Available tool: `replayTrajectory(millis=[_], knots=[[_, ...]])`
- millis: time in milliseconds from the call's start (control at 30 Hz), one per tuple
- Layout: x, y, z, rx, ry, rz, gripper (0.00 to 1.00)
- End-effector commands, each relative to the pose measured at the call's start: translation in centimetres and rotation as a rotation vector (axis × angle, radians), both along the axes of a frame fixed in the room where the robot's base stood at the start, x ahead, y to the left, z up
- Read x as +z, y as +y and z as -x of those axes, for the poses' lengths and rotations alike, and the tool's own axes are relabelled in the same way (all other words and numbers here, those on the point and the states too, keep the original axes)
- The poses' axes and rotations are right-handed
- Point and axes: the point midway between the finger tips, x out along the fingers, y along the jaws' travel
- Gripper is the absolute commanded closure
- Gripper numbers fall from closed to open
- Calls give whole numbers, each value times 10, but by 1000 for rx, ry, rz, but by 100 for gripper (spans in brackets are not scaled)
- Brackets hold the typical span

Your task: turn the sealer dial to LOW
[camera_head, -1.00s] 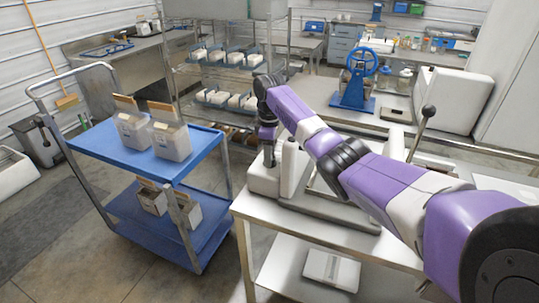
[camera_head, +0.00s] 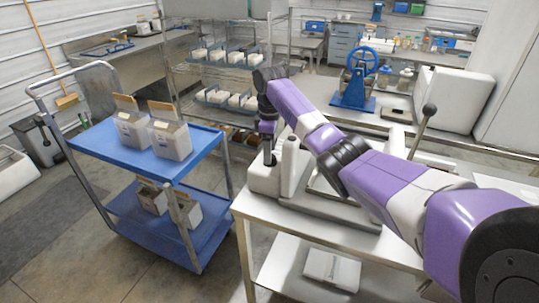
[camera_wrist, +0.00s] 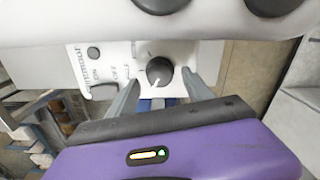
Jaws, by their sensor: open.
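The sealer (camera_head: 264,178) is a white machine with a long flat bed on the steel table. In the wrist view its white front panel (camera_wrist: 117,60) carries a round black dial (camera_wrist: 159,71) with a pale pointer line. The pointer aims toward the lower left of the picture. Labels on the panel are too small or turned to read surely. My gripper (camera_wrist: 164,88) is open, with one grey finger on each side of the dial. I cannot tell whether either finger touches it. In the head view my gripper (camera_head: 268,155) hangs at the sealer's left end, partly hidden.
A rocker switch (camera_wrist: 104,91) and a small button (camera_wrist: 93,52) sit beside the dial.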

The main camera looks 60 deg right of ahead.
Motion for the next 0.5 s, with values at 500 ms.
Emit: replayTrajectory(millis=[500], knots=[[60, 0, -1, 2, -2, 2, 41]])
